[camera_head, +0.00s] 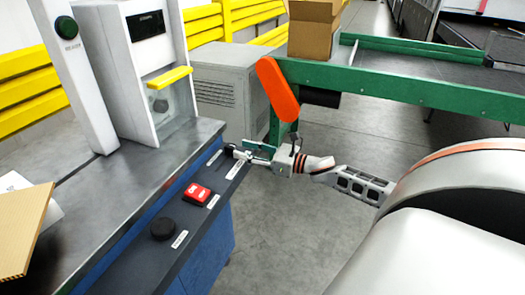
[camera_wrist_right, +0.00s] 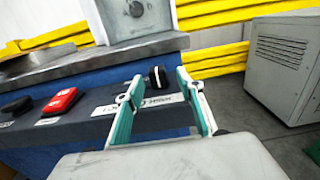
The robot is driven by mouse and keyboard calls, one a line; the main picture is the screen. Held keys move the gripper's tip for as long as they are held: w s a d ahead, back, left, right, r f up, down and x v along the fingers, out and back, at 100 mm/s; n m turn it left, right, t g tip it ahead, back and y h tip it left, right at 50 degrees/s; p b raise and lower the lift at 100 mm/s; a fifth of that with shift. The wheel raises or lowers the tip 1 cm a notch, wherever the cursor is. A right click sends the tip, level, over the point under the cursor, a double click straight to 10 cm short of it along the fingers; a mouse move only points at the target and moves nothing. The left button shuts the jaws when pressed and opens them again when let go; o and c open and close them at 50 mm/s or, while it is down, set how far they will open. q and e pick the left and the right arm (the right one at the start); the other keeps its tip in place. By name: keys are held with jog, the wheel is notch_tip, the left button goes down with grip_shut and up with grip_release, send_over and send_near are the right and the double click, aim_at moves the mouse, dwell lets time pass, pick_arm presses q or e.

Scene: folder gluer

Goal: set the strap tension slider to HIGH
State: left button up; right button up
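The strap tension slider appears to be the small black knob (camera_head: 229,150) at the far end of the dark control panel. In the right wrist view the knob (camera_wrist_right: 158,77) shows a light band and sits ahead between my fingers, with clear gaps on both sides. A white label strip (camera_wrist_right: 150,104) lies before it; its text is too small to read surely, so I cannot tell the setting. My right gripper (camera_head: 256,154) is open at the panel's far end, close to the knob; it also shows in the wrist view (camera_wrist_right: 161,80). My left gripper is not in view.
A red switch (camera_head: 197,194) and a round black knob (camera_head: 162,228) sit nearer on the panel. A white machine housing (camera_head: 145,75) stands behind on the metal table. A green-framed conveyor (camera_head: 400,82) with an orange piece (camera_head: 277,88) is beyond my right arm.

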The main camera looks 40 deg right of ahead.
jog(key=v, duration=0.6)
jog(key=shift+s, duration=0.15)
jog(key=shift+d, duration=0.1)
dwell(0.3)
jog(key=s+a+f+m+g+h+p, duration=0.1)
jog(key=s+a+f+m+h+p, duration=0.1)
jog(key=s+a+f+m, duration=0.6)
jog(key=s+a+f+m+h+p, duration=0.25)
jog(key=a+f+m, duration=0.2)
jog(key=m, duration=0.65)
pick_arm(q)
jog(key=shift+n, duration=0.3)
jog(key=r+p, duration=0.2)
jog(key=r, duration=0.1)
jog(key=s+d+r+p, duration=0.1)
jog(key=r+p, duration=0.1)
pick_arm(e)
jog(key=s+a+f+m+g, duration=0.2)
jog(key=s+a+f+m, duration=0.1)
jog(key=s+a+m, duration=0.4)
jog(key=s+a+f+m+g, duration=0.2)
jog(key=s+a+m+g, duration=0.1)
jog(key=s+a+m, duration=0.5)
jog(key=a+m, duration=0.2)
jog(key=a, duration=0.2)
jog(key=shift+f, duration=0.35)
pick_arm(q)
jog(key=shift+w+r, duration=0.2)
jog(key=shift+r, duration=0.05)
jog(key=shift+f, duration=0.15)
